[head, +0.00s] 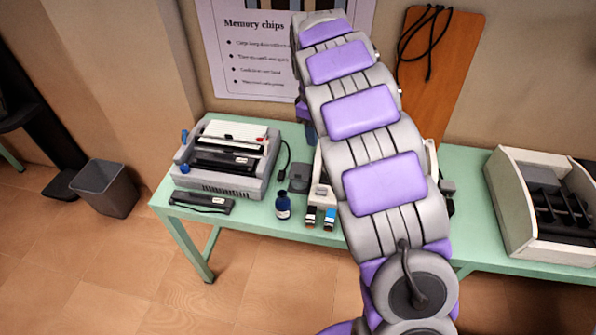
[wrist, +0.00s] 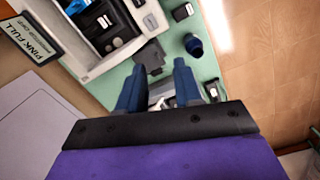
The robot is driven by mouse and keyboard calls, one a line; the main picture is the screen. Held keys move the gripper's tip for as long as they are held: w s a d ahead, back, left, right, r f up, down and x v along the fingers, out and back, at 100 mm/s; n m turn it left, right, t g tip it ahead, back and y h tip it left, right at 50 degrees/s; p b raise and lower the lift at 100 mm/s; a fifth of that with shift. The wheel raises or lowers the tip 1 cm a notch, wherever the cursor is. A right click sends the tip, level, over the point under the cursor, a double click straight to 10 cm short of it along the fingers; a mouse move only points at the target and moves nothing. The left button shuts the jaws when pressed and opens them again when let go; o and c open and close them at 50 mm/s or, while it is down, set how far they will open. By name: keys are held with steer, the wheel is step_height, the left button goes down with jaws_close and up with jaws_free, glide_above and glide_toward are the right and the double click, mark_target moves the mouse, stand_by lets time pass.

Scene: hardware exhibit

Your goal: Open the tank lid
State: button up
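I cannot pick out the tank lid for certain. In the wrist view, my gripper (wrist: 158,85) has two blue fingers spread apart, with nothing clearly held. A dark grey piece (wrist: 150,56) shows just past and between the fingertips. A pale, partly hidden object (wrist: 163,92) lies lower between the fingers. A whitish device (wrist: 115,30) with dark parts inside is at the upper left.
In the head view, a dark blue bottle (head: 283,207) and a black cartridge (head: 203,203) stand near a grey machine (head: 225,186) on the left. A white open case (head: 514,205) is on the right. A bin (head: 106,190) stands on the floor.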

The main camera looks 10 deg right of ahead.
mark_target(298, 174)
steer(key=w+a+f+n, duration=0.3)
steer(key=w+f+n, duration=0.1)
steer(key=w+f, duration=0.25)
steer(key=shift+y, duration=0.4)
step_height(298, 174, down, 16)
steer(key=b, duration=0.3)
steer(key=shift+w+a+b, duration=0.1)
steer(key=shift+w+b, duration=0.05)
steer(key=shift+b, duration=0.25)
jaws_close()
stand_by(0.7)
